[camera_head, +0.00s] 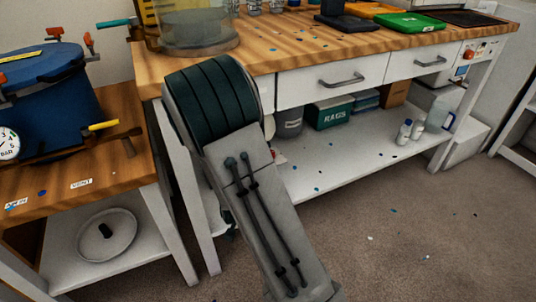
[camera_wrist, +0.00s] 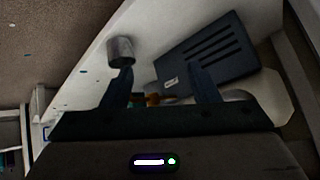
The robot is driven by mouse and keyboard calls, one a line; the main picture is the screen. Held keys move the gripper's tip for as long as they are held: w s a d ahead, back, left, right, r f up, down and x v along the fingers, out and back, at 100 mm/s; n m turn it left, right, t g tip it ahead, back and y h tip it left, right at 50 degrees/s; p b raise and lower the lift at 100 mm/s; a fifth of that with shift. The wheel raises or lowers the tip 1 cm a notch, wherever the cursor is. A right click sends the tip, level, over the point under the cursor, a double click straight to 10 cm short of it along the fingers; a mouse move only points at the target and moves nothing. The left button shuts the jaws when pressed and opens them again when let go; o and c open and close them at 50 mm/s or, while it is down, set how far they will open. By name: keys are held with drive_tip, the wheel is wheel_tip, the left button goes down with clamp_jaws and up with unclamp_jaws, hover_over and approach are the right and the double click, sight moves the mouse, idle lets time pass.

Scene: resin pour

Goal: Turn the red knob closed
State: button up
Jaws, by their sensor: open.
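Several red-tipped parts show in the head view, and I cannot tell for sure which is the red knob. A small red knob-like part (camera_head: 468,54) sits on the panel at the bench's right end. Red-orange clamp handles (camera_head: 88,40) stand on the blue pressure pot (camera_head: 50,95) at left. In the wrist view my gripper (camera_wrist: 164,82) is open, its two dark fingers apart. A small orange-brown thing (camera_wrist: 153,98) shows between the fingers, too dim to identify. My gripper is hidden behind my arm in the head view.
A wooden workbench (camera_head: 300,58) with drawers stands behind my arm. Its white lower shelf (camera_head: 350,158) holds a rags box (camera_head: 333,114) and bottles. In the wrist view a grey cylinder (camera_wrist: 120,50) and a dark slotted box (camera_wrist: 207,55) are close beyond the fingers.

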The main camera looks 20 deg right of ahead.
drive_tip(key=w+d+r+t+h, duration=0.1)
drive_tip(key=w+d+t+h, duration=0.1)
drive_tip(key=w+d, duration=0.2)
drive_tip(key=w+d+t+h+b, duration=0.1)
drive_tip(key=w+d+t+h, duration=0.1)
drive_tip(key=w+d+t, duration=0.1)
drive_tip(key=w+d+r+n+t+h, duration=0.1)
drive_tip(key=w+d+t+h, duration=0.1)
drive_tip(key=w+d, duration=0.3)
drive_tip(key=shift+w+d+r, duration=0.35)
drive_tip(key=shift+d, duration=0.3)
drive_tip(key=c, duration=1)
